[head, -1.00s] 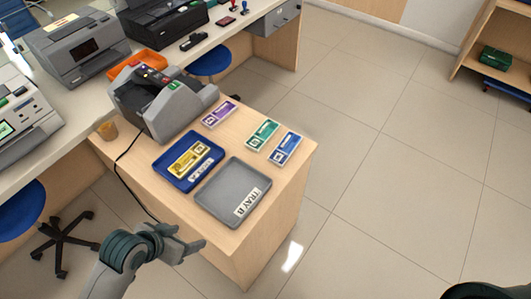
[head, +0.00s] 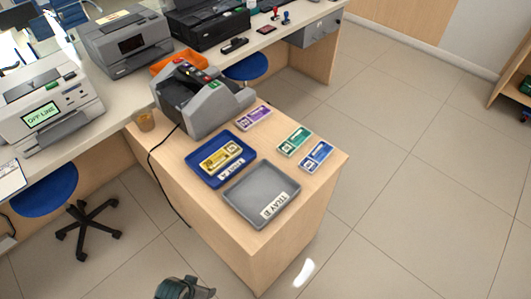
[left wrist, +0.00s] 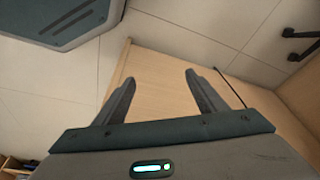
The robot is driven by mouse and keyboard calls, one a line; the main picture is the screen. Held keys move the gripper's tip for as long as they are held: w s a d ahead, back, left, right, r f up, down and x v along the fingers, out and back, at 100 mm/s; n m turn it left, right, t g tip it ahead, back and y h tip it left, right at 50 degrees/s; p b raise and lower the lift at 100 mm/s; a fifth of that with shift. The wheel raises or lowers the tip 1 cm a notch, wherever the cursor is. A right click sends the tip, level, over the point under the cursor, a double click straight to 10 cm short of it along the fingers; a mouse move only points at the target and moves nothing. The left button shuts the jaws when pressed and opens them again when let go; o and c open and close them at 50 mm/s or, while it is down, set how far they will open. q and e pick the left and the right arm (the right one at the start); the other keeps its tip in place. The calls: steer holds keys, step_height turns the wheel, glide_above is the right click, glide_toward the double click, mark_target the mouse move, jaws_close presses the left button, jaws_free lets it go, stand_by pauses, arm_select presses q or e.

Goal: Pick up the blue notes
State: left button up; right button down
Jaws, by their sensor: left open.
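The blue notes (head: 316,156) lie flat on the wooden cabinet top (head: 320,178) near its right edge in the head view, next to the green notes (head: 294,141). My left gripper (left wrist: 160,78) is open and empty in the left wrist view, with the cabinet's plain wooden side beyond its fingers. In the head view only a part of my left arm shows at the bottom edge, below and in front of the cabinet, well away from the blue notes. My right gripper is not in view.
Grey tray B (head: 234,203) is empty. Blue tray A (head: 196,176) holds yellow notes (head: 221,154). Purple notes (head: 254,118) lie by the grey counting machine (head: 205,108). A stool (head: 45,192) is left of the cabinet. Floor on the right is clear.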

arm_select(q)
steer(key=s+a+f+g, duration=0.1)
steer(key=s+a+f, duration=0.1)
steer(key=s+f, duration=1.1)
steer(key=s+f+g+b, duration=0.1)
steer(key=s+f, duration=0.8)
steer(key=s, duration=0.3)
steer(key=shift+s+a+f+y, duration=0.2)
steer(key=shift+s+a+y, duration=0.15)
steer(key=shift+a+y, duration=0.1)
